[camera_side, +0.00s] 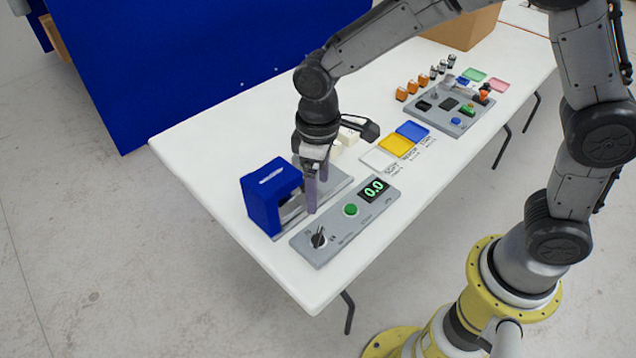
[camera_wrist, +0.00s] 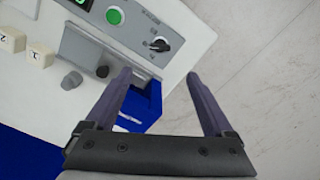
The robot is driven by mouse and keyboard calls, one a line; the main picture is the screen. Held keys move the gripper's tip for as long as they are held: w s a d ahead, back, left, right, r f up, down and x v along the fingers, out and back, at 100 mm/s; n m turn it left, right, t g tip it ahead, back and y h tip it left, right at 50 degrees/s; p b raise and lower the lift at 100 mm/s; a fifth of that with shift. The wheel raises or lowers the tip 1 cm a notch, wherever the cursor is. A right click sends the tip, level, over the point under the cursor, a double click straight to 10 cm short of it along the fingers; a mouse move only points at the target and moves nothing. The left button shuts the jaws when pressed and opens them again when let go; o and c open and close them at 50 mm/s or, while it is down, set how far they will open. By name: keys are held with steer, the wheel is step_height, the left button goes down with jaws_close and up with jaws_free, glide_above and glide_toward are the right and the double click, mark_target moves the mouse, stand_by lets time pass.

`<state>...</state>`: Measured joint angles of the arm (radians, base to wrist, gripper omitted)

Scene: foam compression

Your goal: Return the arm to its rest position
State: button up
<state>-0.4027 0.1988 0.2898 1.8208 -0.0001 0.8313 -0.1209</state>
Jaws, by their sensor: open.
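My gripper (camera_side: 317,188) points down close beside the blue press (camera_side: 270,196) and above the grey control panel (camera_side: 345,222) at the near end of the table. The blue press (camera_wrist: 145,105) lies partly behind the left finger there. The panel carries a green button (camera_side: 351,209), a black knob (camera_side: 318,238) and a display reading 0.0 (camera_side: 373,189).
Numbered cream blocks (camera_wrist: 25,45) stand beside the press. White, yellow (camera_side: 396,145) and blue pads lie further along the white table (camera_side: 200,150). Beyond them is a second grey panel (camera_side: 450,108) with small orange and grey items nearby. A blue partition (camera_side: 200,60) stands behind.

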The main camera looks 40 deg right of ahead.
steer(key=shift+d, duration=0.1)
steer(key=s+d+r+m+t, duration=0.4)
steer(key=d+r, duration=0.6)
steer(key=r, duration=0.5)
steer(key=s+d+m, duration=0.1)
steer(key=s+d, duration=0.1)
steer(key=s, duration=0.5)
steer(key=s+d+f+t, duration=0.1)
steer(key=s+d, duration=0.1)
steer(key=s, duration=0.5)
steer(key=shift+s+d+f+m+t, duration=0.25)
steer(key=shift+s+d+m+t, duration=0.05)
steer(key=shift+s+d+m, duration=0.1)
